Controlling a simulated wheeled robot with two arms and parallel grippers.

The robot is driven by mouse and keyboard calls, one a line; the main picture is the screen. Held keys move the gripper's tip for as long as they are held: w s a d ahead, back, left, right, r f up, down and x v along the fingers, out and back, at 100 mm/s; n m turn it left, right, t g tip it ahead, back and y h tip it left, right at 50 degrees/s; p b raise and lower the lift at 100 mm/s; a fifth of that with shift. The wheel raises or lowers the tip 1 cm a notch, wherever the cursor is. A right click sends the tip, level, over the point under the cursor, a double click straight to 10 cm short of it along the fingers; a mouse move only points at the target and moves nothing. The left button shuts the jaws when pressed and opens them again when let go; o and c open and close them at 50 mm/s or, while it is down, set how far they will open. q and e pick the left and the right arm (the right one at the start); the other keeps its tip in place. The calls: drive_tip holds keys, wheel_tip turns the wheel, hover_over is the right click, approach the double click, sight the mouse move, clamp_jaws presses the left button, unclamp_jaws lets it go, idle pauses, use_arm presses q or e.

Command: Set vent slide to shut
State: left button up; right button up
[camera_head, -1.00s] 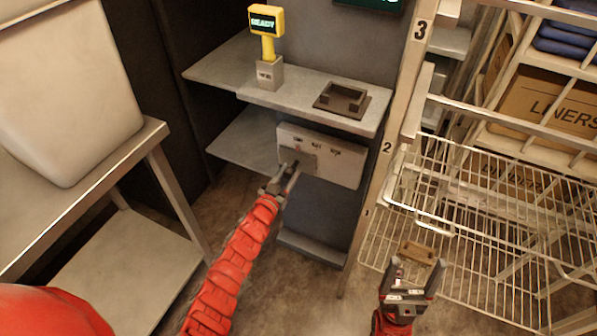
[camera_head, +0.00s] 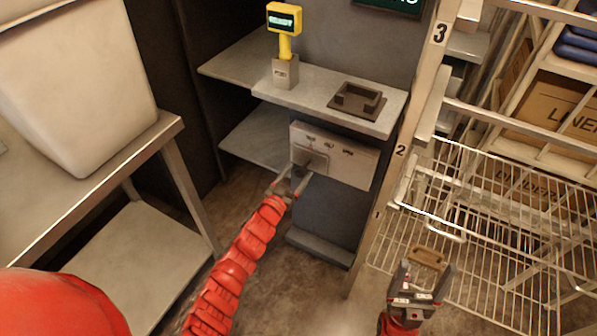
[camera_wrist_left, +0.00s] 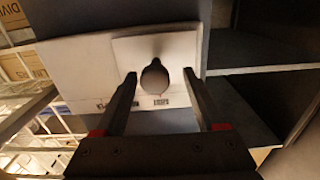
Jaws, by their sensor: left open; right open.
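The vent panel (camera_head: 360,168) is a pale box front below the counter, with several small dark labels along its top. The vent slide (camera_head: 302,157) is a flat plate at the panel's left end in the head view. The left wrist view shows the slide plate (camera_wrist_left: 190,42) with a dark round knob (camera_wrist_left: 155,80). My left gripper (camera_head: 298,172) is open in front of the slide, its fingers on either side of the knob with visible gaps. My right gripper (camera_head: 426,268) is open, low at the right, away from the panel.
A counter (camera_head: 318,104) above the panel holds a yellow display (camera_head: 284,18) and a dark tray (camera_head: 357,100). Wire racks (camera_head: 480,200) stand at right, with a small brown piece (camera_head: 427,256) near my right gripper. A metal table (camera_head: 150,150) stands at left.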

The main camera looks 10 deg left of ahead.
use_arm(q)
drive_tip(key=p+v, duration=0.1)
drive_tip(key=v, duration=1.5)
drive_tip(key=shift+r, duration=0.2)
drive_tip(key=shift+s, duration=0.15)
